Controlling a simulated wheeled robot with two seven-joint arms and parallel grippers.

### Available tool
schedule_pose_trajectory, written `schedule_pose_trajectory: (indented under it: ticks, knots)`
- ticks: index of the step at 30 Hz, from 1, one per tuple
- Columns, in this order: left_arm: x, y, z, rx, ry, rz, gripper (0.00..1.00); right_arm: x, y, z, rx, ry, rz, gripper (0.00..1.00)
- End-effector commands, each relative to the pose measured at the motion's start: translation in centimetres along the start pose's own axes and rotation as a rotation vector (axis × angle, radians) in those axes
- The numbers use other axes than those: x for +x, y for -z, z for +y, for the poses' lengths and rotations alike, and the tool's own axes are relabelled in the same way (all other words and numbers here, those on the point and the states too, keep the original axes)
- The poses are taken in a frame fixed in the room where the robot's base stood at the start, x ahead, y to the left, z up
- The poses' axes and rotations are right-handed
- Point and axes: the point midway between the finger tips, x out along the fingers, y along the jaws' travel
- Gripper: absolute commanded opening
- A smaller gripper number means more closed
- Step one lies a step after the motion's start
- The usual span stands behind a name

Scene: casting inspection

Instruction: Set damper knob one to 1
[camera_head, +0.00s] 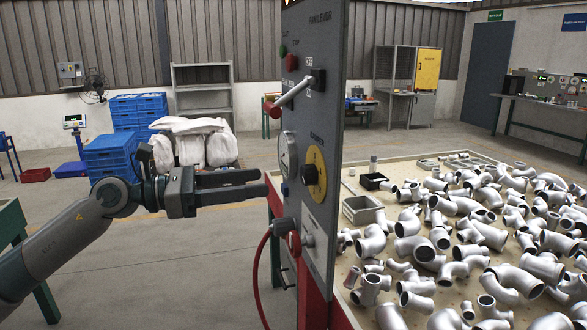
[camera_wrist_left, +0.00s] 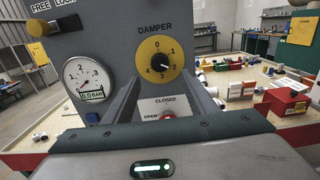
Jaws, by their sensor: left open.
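The damper knob (camera_head: 310,174) is a black knob on a round yellow dial, on the grey control panel (camera_head: 330,120). In the left wrist view the knob (camera_wrist_left: 158,62) sits under the word DAMPER, with digits 0 to 4 around it. Its white mark seems to point to the lower right, near 2; it is too small to be sure. My left gripper (camera_head: 263,183) is open and empty, pointing at the panel and apart from the knob. In the left wrist view its fingers (camera_wrist_left: 165,84) spread below the dial. My right gripper is not in view.
A pressure gauge (camera_wrist_left: 89,79) is left of the dial, and an OPEN/CLOSED control (camera_wrist_left: 168,108) is below it. A lever (camera_head: 292,92) sticks out above. A red hose (camera_head: 258,265) hangs below. Metal pipe fittings (camera_head: 440,250) cover the table behind the panel.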

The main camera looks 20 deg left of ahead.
Motion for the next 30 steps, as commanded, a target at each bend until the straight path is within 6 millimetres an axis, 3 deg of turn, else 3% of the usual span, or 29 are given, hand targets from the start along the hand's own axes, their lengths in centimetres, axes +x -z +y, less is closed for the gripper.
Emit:
schedule_pose_trajectory:
  ticks: [7,12,18,24,30]
  knots:
    - [3.8,-0.5,-0.1,0.0,0.002,-0.002,0.52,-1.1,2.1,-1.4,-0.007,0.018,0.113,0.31]
    - [6.7,-0.5,-0.1,0.001,0.003,-0.001,0.52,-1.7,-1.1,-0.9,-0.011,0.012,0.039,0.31]
    - [8.3,-0.2,0.0,-0.001,0.0,-0.001,0.52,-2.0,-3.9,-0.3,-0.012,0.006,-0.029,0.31]
    - [9.1,-0.1,0.0,0.0,0.0,0.0,0.52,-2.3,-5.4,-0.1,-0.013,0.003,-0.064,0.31]
    - [9.2,0.0,0.0,0.0,0.0,0.0,0.52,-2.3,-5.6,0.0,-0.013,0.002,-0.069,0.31]
